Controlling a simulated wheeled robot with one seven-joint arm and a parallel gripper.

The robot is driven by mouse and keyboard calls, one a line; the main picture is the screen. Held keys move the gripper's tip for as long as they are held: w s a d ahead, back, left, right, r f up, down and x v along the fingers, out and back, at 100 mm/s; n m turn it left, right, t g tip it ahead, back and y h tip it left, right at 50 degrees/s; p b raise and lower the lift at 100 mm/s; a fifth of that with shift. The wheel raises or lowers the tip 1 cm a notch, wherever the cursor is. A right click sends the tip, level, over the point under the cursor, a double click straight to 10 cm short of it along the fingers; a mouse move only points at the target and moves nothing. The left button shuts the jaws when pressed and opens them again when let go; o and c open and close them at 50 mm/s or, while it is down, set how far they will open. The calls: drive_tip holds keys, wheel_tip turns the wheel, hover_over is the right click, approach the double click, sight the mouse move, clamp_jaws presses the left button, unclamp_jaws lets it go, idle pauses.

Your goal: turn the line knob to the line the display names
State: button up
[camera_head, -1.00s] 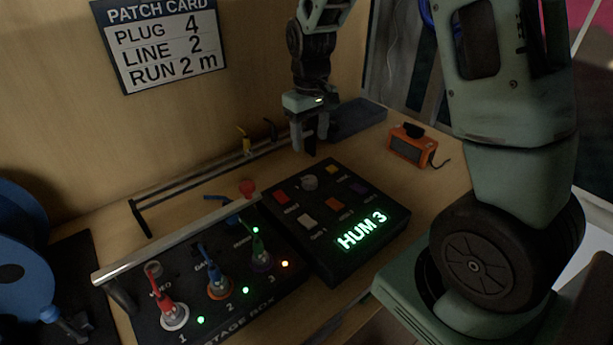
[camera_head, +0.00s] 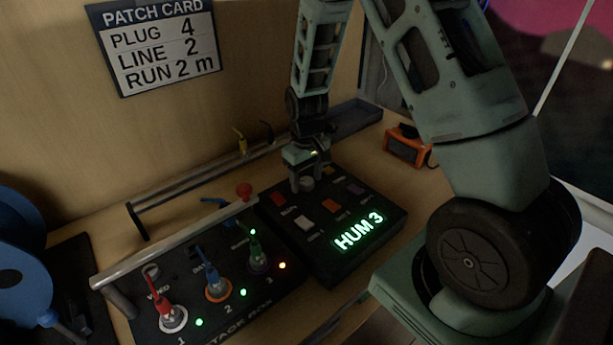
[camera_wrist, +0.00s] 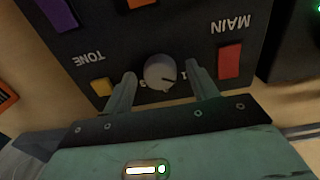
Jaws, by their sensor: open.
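The line knob (camera_wrist: 160,72) is a round grey knob on the black switch panel (camera_wrist: 180,30), with a pointer mark and numbers partly hidden around it. My gripper (camera_wrist: 159,84) is open, with one finger on each side of the knob in the wrist view; I cannot tell whether either finger touches it. In the head view, the gripper (camera_head: 308,180) is above the far edge of the panel (camera_head: 318,252), and the knob (camera_head: 307,184) shows just by its fingers. The display (camera_head: 358,232) glows green and reads "HUM 3".
A patch card (camera_head: 158,45) on the wall reads plug 4, line 2, run 2 m. The stage box (camera_head: 205,325) with red, blue and green plugs stands left of the panel. An orange device (camera_head: 405,147) sits right.

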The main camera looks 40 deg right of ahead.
drive_tip(key=c, duration=1)
